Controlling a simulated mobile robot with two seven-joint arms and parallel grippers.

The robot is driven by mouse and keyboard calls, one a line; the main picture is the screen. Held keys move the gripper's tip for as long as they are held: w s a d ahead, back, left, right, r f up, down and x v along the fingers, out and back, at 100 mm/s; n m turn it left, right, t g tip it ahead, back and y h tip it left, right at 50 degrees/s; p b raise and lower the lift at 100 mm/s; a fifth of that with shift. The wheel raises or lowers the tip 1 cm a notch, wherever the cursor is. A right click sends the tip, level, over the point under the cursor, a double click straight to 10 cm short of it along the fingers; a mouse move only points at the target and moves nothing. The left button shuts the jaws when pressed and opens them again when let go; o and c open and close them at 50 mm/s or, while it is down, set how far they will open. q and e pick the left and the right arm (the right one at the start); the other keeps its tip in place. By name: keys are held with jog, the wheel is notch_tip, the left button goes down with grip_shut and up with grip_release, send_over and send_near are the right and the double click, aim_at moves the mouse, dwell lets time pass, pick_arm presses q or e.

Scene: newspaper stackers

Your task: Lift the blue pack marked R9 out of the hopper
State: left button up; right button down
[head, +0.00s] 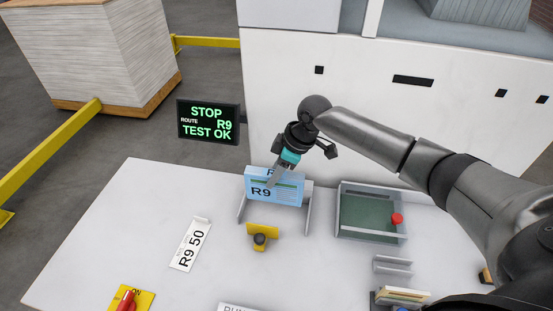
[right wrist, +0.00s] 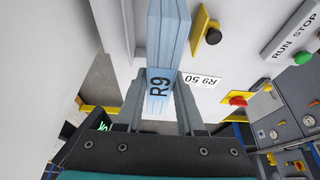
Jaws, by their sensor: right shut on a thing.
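The blue pack marked R9 (head: 287,194) stands upright between the grey side walls of the hopper (head: 308,212) on the white table. My right gripper (head: 274,178) reaches down to it from above and behind and is shut on it. In the right wrist view the pack (right wrist: 168,35) lies between both fingers of my right gripper (right wrist: 160,80), with its R9 label showing. I cannot tell whether the pack's underside touches the hopper floor. My left gripper is not in view.
A yellow block with a dark knob (head: 260,238) stands just in front of the hopper. A grey tray with a green floor (head: 345,228) and a red knob is at right. An R9 50 card (head: 190,245) lies at left. A screen (head: 208,121) reads STOP, R9, TEST OK.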

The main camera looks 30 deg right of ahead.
jog(key=s+a+r+p, duration=0.1)
jog(key=s+a+p, duration=0.5)
jog(key=s+a, duration=0.7)
jog(key=s, duration=0.4)
jog(key=shift+r, duration=0.35)
dwell(0.4)
dwell(0.4)
jog(key=w+d+m+t+h+b, duration=0.2)
jog(key=w+d+m+b, duration=0.4)
jog(key=b, duration=1.8)
jog(key=w+m+h, duration=0.1)
jog(key=w+m, duration=0.3)
jog(key=shift+w+d+m+h, duration=0.2)
jog(key=shift+d+m+h, duration=0.05)
jog(key=shift+m+h, duration=0.05)
